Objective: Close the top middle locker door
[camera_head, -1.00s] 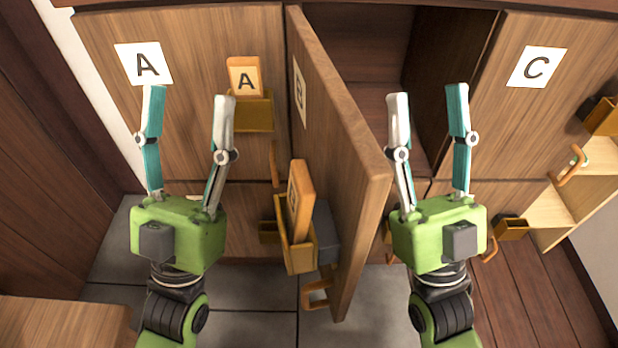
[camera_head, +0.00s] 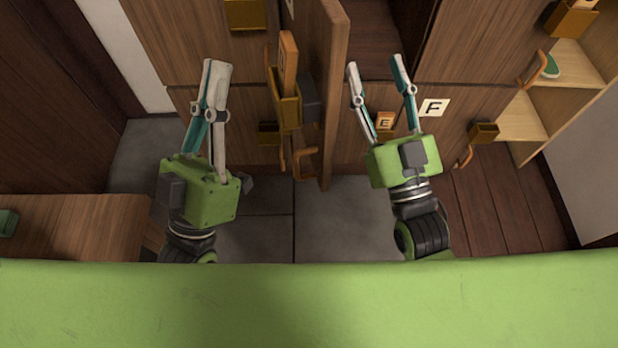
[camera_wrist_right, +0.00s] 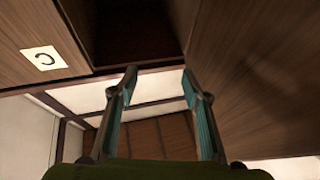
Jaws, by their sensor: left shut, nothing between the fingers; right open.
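The top middle locker door (camera_head: 333,85) stands swung open towards me, seen nearly edge-on in the head view. Its orange handle (camera_head: 305,162) and a card holder with an orange card (camera_head: 287,85) are on its left-facing side. The open compartment (camera_head: 382,35) is dark, to the right of the door. My left gripper (camera_head: 217,68) is shut and empty, to the left of the door. My right gripper (camera_head: 374,67) is open and empty, to the right of the door, before the compartment. In the right wrist view, a wooden panel, apparently the door (camera_wrist_right: 260,70), is right of the fingers.
Lower doors marked E (camera_head: 385,121) and F (camera_head: 433,108) are below, with handles jutting out. Open shelves (camera_head: 560,95) stand at the right. A wooden surface (camera_head: 75,225) is at lower left. Bare floor (camera_head: 335,220) lies in front. The C label (camera_wrist_right: 44,58) shows in the wrist view.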

